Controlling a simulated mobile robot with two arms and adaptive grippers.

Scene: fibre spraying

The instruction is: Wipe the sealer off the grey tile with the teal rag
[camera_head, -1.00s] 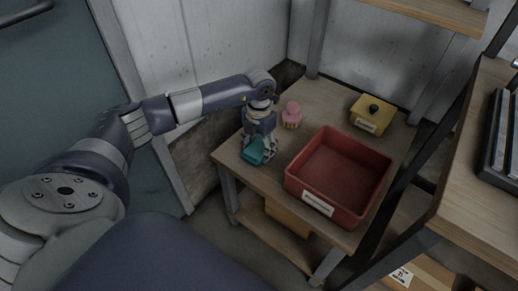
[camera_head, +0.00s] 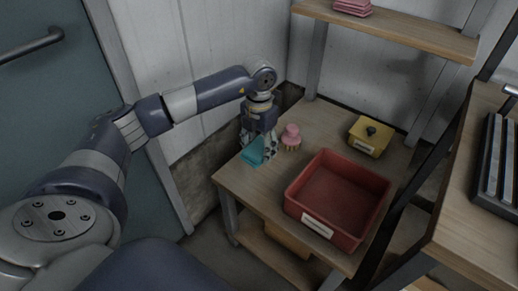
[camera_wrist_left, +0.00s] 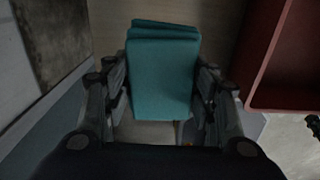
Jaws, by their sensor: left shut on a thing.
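The teal rag (camera_head: 254,151) is a folded cloth at the left edge of the small wooden table (camera_head: 251,179). My left gripper (camera_head: 262,148) points down and is shut on the rag. In the left wrist view the rag (camera_wrist_left: 163,75) lies between the two fingers and hangs out past them. I cannot tell whether it touches the tabletop. The grey tile and the sealer cannot be made out in these frames. My right gripper is out of view.
A red bin (camera_head: 335,199) with a white label stands right of the gripper. A pink-topped brush (camera_head: 291,137) stands close beside the gripper. A yellow box (camera_head: 370,136) with a dark knob is at the back right. A wooden shelf unit (camera_head: 466,222) stands at the right.

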